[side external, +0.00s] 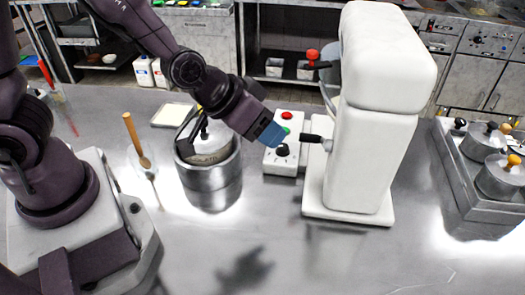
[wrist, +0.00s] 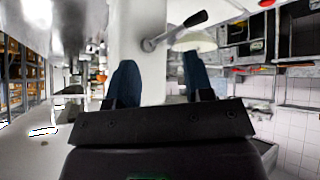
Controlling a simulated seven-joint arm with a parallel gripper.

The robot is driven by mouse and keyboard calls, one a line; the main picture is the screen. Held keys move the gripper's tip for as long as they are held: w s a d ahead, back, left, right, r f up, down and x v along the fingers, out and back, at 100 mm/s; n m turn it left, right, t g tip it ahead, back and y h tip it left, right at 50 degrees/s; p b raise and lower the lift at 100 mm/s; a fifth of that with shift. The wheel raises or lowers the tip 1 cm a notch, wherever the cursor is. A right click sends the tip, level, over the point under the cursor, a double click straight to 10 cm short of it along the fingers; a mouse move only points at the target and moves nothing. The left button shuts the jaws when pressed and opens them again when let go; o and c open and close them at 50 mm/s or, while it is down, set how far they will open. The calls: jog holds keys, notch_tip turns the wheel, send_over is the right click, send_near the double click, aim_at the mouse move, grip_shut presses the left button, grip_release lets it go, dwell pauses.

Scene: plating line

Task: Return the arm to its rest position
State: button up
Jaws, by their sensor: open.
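My gripper (side external: 272,135) has blue fingertips and hangs above the steel table (side external: 250,235), held in the air on my dark arm. In the side view it appears in front of or beside a white control box (side external: 285,165), with a tall white machine (side external: 368,150) just to the right. In the wrist view my gripper (wrist: 158,75) shows two dark blue fingers spread apart with nothing between them. The white machine's body (wrist: 138,35) and a dark-handled lever (wrist: 180,30) stand beyond the fingers. I cannot tell the exact gap to the box.
A steel pot (side external: 209,175) with its lid tilted stands left of my gripper. A wooden spoon (side external: 136,138) stands in a clear glass further left. A tray with lidded pots (side external: 500,178) is at the right. The front of the table is clear.

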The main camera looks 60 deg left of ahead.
jog(key=s+a+r+g+y, duration=0.2)
jog(key=s+a+r, duration=0.8)
jog(key=s+r, duration=0.3)
jog(key=shift+s+a+r, duration=0.15)
jog(key=shift+s+r, duration=0.15)
jog(key=shift+r, duration=0.3)
